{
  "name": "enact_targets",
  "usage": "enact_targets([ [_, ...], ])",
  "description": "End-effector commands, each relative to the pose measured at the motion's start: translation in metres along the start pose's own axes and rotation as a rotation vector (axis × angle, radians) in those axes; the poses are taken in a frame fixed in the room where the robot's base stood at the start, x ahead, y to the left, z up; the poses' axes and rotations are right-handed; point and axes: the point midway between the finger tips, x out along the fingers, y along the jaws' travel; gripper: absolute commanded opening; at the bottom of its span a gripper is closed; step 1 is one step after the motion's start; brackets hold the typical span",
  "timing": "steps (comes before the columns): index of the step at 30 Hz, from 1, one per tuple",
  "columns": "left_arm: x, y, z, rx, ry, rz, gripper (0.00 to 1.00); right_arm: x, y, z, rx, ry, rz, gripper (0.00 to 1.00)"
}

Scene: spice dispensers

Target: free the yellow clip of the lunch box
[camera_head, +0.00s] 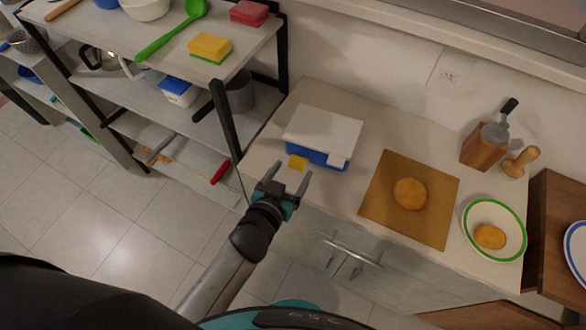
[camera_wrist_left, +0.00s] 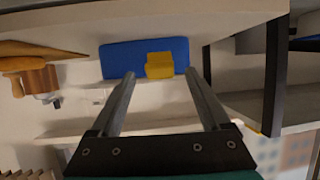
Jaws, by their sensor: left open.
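The lunch box (camera_head: 325,129) stands on the counter, with a white lid and a blue body. Its yellow clip (camera_head: 297,162) sticks out from the front side, near the left corner. My left gripper (camera_head: 290,171) is open and empty just in front of the clip. In the left wrist view the blue body (camera_wrist_left: 119,59) and the yellow clip (camera_wrist_left: 159,66) lie ahead of the two spread fingers (camera_wrist_left: 160,76). The clip appears between the fingertips in that picture, with no clear contact. My right gripper is in neither view.
A brown board (camera_head: 379,220) with a round bread-like piece (camera_head: 410,194) lies to the right of the box. Beyond it are a green-rimmed plate (camera_head: 487,209) and a wooden block with a spatula (camera_head: 482,149). A black-posted shelf (camera_head: 224,119) stands close on the left.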

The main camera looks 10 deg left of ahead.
Motion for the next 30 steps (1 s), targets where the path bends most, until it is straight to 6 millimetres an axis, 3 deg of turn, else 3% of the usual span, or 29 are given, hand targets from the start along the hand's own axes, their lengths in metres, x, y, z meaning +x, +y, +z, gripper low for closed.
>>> enact_targets([
  [6, 0.015, 0.001, 0.0, -0.001, 0.0, 0.001, 0.8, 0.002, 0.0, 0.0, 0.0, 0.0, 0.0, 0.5],
  [16, 0.016, 0.001, 0.0, -0.001, 0.0, 0.001, 0.79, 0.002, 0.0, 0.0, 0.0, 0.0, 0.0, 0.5],
  [30, 0.016, 0.0, 0.0, -0.001, 0.0, 0.0, 0.26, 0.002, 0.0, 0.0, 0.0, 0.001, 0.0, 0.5],
])
